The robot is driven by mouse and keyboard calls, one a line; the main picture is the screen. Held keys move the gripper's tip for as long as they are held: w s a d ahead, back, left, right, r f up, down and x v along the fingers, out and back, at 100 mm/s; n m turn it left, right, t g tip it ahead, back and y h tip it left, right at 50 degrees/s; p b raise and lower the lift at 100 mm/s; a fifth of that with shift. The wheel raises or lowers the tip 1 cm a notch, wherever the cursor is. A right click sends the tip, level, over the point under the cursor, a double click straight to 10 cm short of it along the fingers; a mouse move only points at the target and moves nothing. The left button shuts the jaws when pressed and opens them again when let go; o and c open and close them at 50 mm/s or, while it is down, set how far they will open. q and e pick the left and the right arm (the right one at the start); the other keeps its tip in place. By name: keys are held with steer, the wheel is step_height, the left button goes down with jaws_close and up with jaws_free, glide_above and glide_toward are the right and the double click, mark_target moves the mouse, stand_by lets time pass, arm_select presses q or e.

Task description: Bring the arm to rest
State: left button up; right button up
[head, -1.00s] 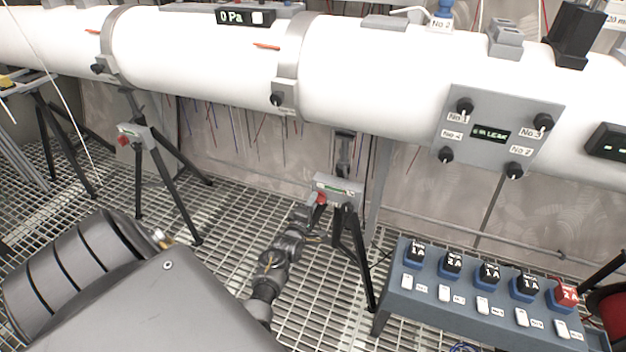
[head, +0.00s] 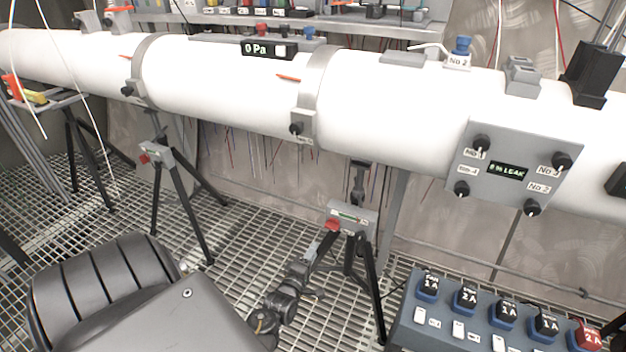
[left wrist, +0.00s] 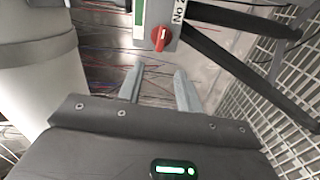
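My left arm reaches in from the bottom of the head view. Its gripper (head: 314,256) is small there, just below and left of a grey switch box (head: 352,217) with a red knob (head: 332,225). In the left wrist view my left gripper's two fingers (left wrist: 158,90) stand apart with nothing between them. The red knob (left wrist: 160,39) is beyond the fingertips there, apart from them, on the box's face. My right gripper is not in view.
The white tube (head: 410,105) runs across above the arm. Black tripod legs (head: 371,285) stand right of the gripper. A blue-grey panel of switches (head: 405,325) is at lower right. Another switch box (head: 157,153) on a tripod is to the left. Open grating floor lies between.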

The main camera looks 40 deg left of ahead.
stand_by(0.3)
